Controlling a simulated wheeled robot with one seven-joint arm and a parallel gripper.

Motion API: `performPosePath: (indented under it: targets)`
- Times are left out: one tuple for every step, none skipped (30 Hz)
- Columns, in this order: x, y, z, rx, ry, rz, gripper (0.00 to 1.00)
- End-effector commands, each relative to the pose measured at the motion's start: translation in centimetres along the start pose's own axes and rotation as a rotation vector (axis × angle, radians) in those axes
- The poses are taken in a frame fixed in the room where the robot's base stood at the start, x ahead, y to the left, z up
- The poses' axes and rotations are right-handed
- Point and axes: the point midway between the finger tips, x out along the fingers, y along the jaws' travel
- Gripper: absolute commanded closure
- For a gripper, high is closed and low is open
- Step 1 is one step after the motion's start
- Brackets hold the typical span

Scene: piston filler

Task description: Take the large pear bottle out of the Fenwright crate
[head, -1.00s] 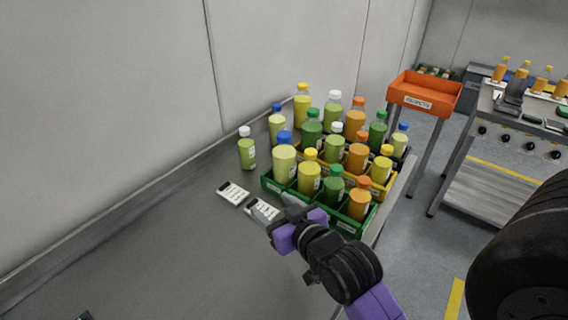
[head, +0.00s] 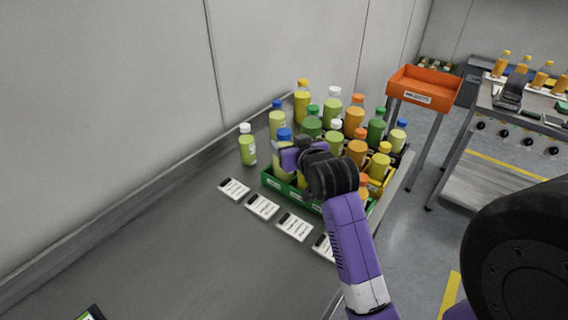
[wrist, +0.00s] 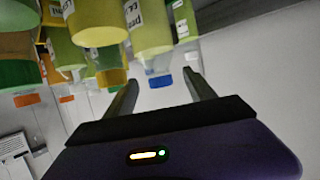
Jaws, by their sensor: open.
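In the head view a large pale-green bottle (head: 283,162) with a blue cap stands in the front left of the green crate (head: 269,184). The crate's label is too small to read. My gripper (head: 291,150) is right at this bottle's upper part, with my wrist to its right; whether it touches cannot be told. In the wrist view, which looks upside down, my gripper (wrist: 160,86) is open. A blue cap (wrist: 159,81) on a pale-green bottle (wrist: 150,35) shows between the fingers. Nothing is visibly gripped.
A yellow crate (head: 378,191) and a darker one behind hold several bottles close by. A white-capped bottle (head: 247,146) stands alone on the counter, left of the crates. Cards (head: 262,207) lie in front. An orange tray (head: 425,87) stands right.

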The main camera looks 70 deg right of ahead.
Motion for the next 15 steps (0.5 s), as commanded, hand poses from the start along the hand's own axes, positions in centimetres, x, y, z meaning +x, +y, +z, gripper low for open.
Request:
performPosePath:
  targets:
    - [0.3,0.0,-0.1,0.0,0.0,0.0,0.36]
    - [0.5,0.0,-0.1,0.0,-0.001,0.0,0.36]
    - [0.9,0.1,-0.2,0.0,0.0,0.0,0.36]
    - [1.2,0.1,-0.2,0.0,0.0,0.0,0.36]
    - [1.6,0.2,-0.2,0.0,-0.001,0.0,0.36]
    - [2.3,0.2,-0.3,0.001,-0.001,0.001,0.36]
    - [2.7,0.3,-0.3,0.001,0.0,0.001,0.36]
    - [3.1,0.3,-0.4,0.0,0.0,0.001,0.36]
    - [3.7,0.3,-0.3,0.0,-0.001,0.0,0.36]
    - [4.1,0.2,-0.2,0.0,-0.001,0.0,0.36]
    - [4.4,0.2,-0.2,0.0,0.0,0.0,0.36]
    - [4.8,0.3,-0.2,0.0,0.0,0.0,0.36]
    - [5.0,0.3,-0.2,0.0,0.0,0.0,0.36]
    - [5.1,0.3,-0.2,0.0,0.0,0.0,0.36]
    - [5.2,0.3,-0.1,0.0,0.0,0.0,0.36]
